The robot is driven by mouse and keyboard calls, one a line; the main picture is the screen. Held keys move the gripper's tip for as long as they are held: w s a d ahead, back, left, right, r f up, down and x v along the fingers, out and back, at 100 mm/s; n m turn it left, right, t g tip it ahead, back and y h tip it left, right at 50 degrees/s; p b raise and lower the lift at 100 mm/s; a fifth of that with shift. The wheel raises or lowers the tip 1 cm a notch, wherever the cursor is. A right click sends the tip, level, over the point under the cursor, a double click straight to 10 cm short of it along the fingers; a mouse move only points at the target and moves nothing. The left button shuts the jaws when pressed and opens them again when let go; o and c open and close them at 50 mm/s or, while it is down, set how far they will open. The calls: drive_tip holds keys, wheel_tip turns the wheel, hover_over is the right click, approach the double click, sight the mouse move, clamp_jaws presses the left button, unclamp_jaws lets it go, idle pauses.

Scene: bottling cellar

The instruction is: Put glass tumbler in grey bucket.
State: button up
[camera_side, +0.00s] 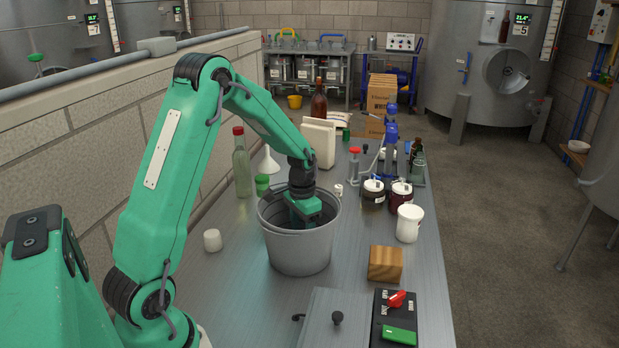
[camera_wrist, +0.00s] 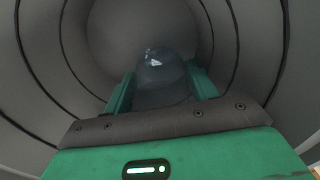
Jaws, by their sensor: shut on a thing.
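The grey bucket (camera_side: 300,252) stands upright on the metal table in the side view. My gripper (camera_side: 306,218) reaches down through its open top, so the fingertips are hidden behind the bucket wall there. In the wrist view my gripper (camera_wrist: 161,92) is shut on the glass tumbler (camera_wrist: 162,75), a clear rounded shape between the two green fingers. The bucket's ribbed inner wall (camera_wrist: 255,50) surrounds the tumbler and fingers. I cannot tell whether the tumbler touches the bucket's bottom. The tumbler is not visible in the side view.
A green bottle (camera_side: 242,168) and a funnel (camera_side: 269,165) stand behind the bucket at left. Dark jars (camera_side: 374,196), a white cup (camera_side: 409,223) and a wooden block (camera_side: 385,264) stand at right. A small white lid-like piece (camera_side: 212,240) lies left. A control box (camera_side: 393,318) is in front.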

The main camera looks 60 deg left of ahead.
drive_tip(key=shift+f, duration=0.1)
drive_tip(key=o, duration=0.7)
drive_tip(key=shift+o, duration=0.2)
wheel_tip(320, 180, up, 12)
idle(0.3)
idle(0.5)
